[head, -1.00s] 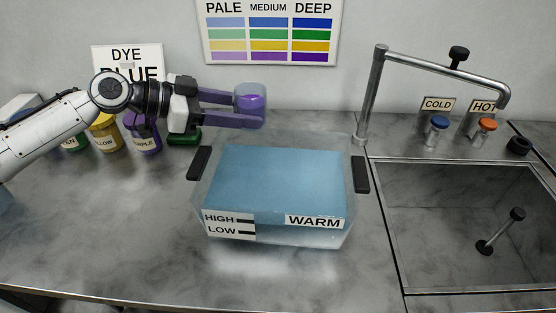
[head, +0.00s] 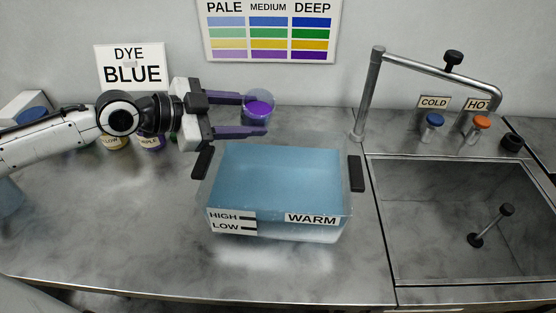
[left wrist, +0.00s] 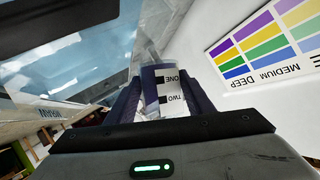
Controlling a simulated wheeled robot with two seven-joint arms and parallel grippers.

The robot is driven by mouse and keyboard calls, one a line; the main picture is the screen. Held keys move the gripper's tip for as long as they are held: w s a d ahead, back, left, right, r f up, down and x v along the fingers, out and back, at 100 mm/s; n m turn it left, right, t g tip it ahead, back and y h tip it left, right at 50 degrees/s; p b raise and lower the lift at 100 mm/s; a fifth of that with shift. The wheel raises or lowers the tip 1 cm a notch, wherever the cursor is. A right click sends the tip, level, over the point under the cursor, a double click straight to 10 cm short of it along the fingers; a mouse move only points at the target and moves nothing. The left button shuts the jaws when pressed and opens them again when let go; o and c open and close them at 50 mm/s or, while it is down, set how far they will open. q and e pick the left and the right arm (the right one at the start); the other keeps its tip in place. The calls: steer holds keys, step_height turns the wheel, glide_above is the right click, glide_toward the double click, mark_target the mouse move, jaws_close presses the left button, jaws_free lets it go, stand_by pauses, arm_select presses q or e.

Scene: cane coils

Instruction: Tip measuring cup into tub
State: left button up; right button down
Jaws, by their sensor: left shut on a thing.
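My left gripper (head: 252,115) is shut on a clear measuring cup (head: 258,100) with purple contents, held above the counter behind the tub's back left corner. In the left wrist view the cup (left wrist: 170,85) sits between the two fingers and shows marks ONE and TWO. In the head view the cup is tilted a little, its open top turned toward the camera. The clear tub (head: 347,217) holds light blue liquid (head: 280,180) and has black handles and labels HIGH, LOW and WARM. My right gripper is not in view.
A DYE BLUE sign (head: 131,68) leans at the back left, with dye jars (head: 150,143) partly hidden by my left arm. A faucet (head: 372,90) and sink (head: 450,220) lie to the right. Counter in front of the tub is clear.

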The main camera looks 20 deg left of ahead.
arm_select(q)
steer(key=shift+s+d+f+m+t+y, duration=0.4)
steer(key=shift+s+d+m, duration=0.2)
steer(key=shift+m, duration=0.1)
stand_by(0.6)
steer(key=shift+s+d+f+m+t+y, duration=0.15)
steer(key=shift+f+m+t+y, duration=0.2)
steer(key=shift+m, duration=0.35)
stand_by(0.7)
steer(key=shift+r+m+t+y, duration=0.25)
steer(key=shift+r+m+t, duration=0.35)
steer(key=shift+m, duration=0.2)
stand_by(1.2)
steer(key=shift+r+m, duration=0.15)
steer(key=shift+m, duration=0.25)
steer(key=shift+b, duration=0.3)
steer(key=shift+t+b, duration=0.25)
steer(key=shift+b, duration=0.05)
steer(key=shift+r+m+t+b, duration=0.35)
steer(key=shift+m+b, duration=0.25)
steer(key=shift+b, duration=0.55)
steer(key=shift+s+d+f+m+t+y+b, duration=0.3)
steer(key=shift+s+d+m+b, duration=0.25)
steer(key=shift+b, duration=0.5)
